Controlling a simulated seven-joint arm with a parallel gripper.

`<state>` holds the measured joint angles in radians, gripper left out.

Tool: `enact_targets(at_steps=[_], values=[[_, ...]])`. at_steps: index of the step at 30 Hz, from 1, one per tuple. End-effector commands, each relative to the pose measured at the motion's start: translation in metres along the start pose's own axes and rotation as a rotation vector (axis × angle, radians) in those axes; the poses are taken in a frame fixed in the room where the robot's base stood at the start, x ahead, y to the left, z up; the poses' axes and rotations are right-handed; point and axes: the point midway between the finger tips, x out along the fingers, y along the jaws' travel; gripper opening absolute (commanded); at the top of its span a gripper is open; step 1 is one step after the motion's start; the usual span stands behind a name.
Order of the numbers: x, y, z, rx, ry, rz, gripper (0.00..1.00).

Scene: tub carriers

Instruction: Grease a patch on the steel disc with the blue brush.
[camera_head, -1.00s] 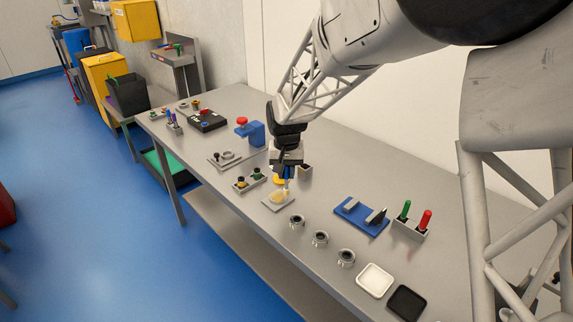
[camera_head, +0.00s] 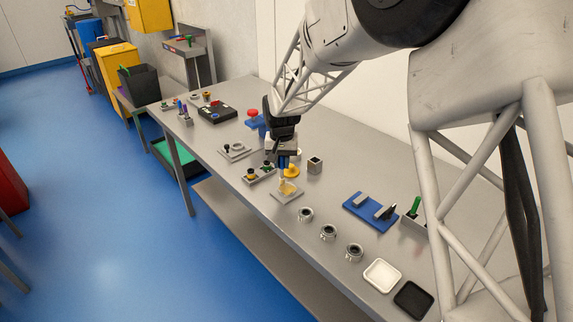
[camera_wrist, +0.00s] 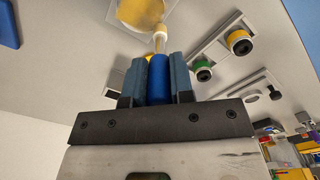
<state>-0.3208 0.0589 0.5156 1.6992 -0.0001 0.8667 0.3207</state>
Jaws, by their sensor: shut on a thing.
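My gripper (camera_head: 282,160) is shut on the blue brush, whose blue handle (camera_wrist: 159,78) stands between the two fingers in the wrist view. The brush's pale ferrule and bristles point away from the gripper, toward the disc. The steel disc (camera_wrist: 128,14) lies on a square plate (camera_head: 280,200) at the table's front edge and carries a yellow patch (camera_wrist: 146,10). In the wrist view the bristle tip overlaps the disc's near edge; I cannot tell whether it touches. A yellow thing (camera_head: 291,171) sits just right of the brush, partly hidden.
A holder with green and yellow-topped pieces (camera_head: 259,174) stands close left of the plate. A square grey tube (camera_head: 315,165) stands to the right. Several metal rings (camera_head: 328,232), a blue fixture (camera_head: 370,212), a white tray (camera_head: 382,275) and a black tray (camera_head: 413,299) lie nearer.

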Motion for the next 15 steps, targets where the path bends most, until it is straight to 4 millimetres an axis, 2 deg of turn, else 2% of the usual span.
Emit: enact_targets(at_steps=[15], values=[[0.001, 0.034, 0.034, 0.002, -0.001, 0.0, 0.0]])
